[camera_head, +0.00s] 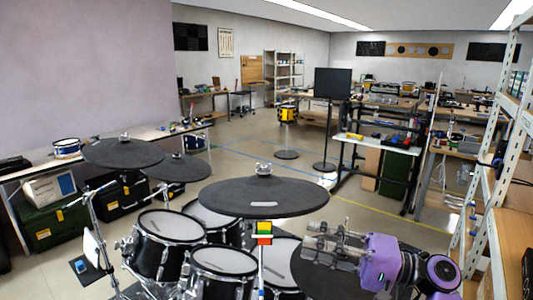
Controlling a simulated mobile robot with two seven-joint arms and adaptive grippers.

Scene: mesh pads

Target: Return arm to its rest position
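My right arm comes in from the lower right, with purple and grey links. Its grey metal gripper (312,242) points left, over a dark round drum pad at the front right. The fingers are seen nearly side-on, so I cannot tell whether they are open or shut. I see nothing held between them. My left gripper is not in view.
An electronic drum kit fills the front, with mesh drums (223,262) and more cymbal pads (124,152). A metal shelf (497,170) stands close on the right. Workbenches and a black screen on a stand (332,83) are farther back. Open floor lies beyond the kit.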

